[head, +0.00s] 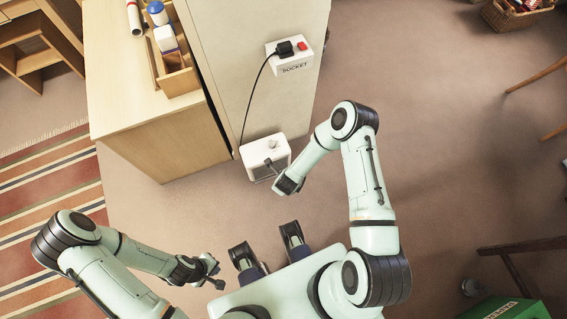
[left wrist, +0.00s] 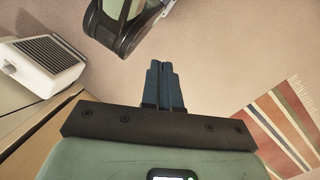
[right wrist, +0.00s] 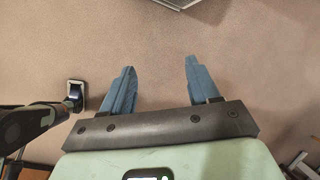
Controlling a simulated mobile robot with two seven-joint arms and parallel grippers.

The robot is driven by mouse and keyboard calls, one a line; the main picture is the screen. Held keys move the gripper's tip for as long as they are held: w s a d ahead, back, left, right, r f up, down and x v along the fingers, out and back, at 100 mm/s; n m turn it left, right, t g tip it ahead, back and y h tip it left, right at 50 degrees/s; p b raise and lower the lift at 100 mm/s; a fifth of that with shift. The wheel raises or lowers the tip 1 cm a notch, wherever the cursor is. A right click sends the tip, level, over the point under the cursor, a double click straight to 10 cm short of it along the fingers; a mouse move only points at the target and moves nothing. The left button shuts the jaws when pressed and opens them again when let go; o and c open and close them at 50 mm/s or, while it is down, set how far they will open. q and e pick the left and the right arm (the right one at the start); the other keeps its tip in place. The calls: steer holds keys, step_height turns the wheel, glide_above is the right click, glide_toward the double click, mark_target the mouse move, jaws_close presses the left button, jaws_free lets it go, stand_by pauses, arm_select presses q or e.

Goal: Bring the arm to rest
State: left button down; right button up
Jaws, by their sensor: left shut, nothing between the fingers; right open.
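My left arm comes in from the lower left in the head view, bent at the elbow, with its gripper (head: 214,271) in front of my base over the floor. In the left wrist view the blue fingers of this gripper (left wrist: 161,66) lie together with nothing between them. My right arm is raised and bent, and its wrist end points down beside the white box-shaped appliance. The right fingers are hidden in the head view. In the right wrist view this gripper (right wrist: 160,65) is open and empty, with floor between its fingers.
The white appliance (head: 265,155) stands by the desk (head: 165,150); a black cable runs to the plug (head: 284,49) in the wall socket box (head: 290,66). A striped rug (head: 50,200) lies left. A green box (head: 505,309) sits lower right. The right floor is mostly clear.

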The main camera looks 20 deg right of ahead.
stand_by(0.3)
arm_select(q)
steer(key=w+d+r+m+h+p, duration=0.1)
steer(key=d+r+p, duration=0.6)
steer(key=r, duration=0.3)
steer(key=shift+w+m+h+p, duration=0.3)
steer(key=shift+m+p, duration=0.1)
steer(key=shift+p, duration=0.1)
arm_select(e)
steer(key=s+a+r+n+g+y, duration=0.1)
steer(key=s+r+n+g+y, duration=0.1)
steer(key=s+r+n, duration=0.5)
steer(key=s+a+r+n+g+y, duration=0.1)
steer(key=s+r+n+g+y, duration=0.1)
steer(key=s+r+n, duration=0.4)
steer(key=s+n, duration=0.5)
steer(key=n, duration=0.8)
steer(key=shift+s+a+r+g, duration=0.15)
steer(key=shift+a+r+g, duration=0.1)
steer(key=shift+r+g, duration=0.15)
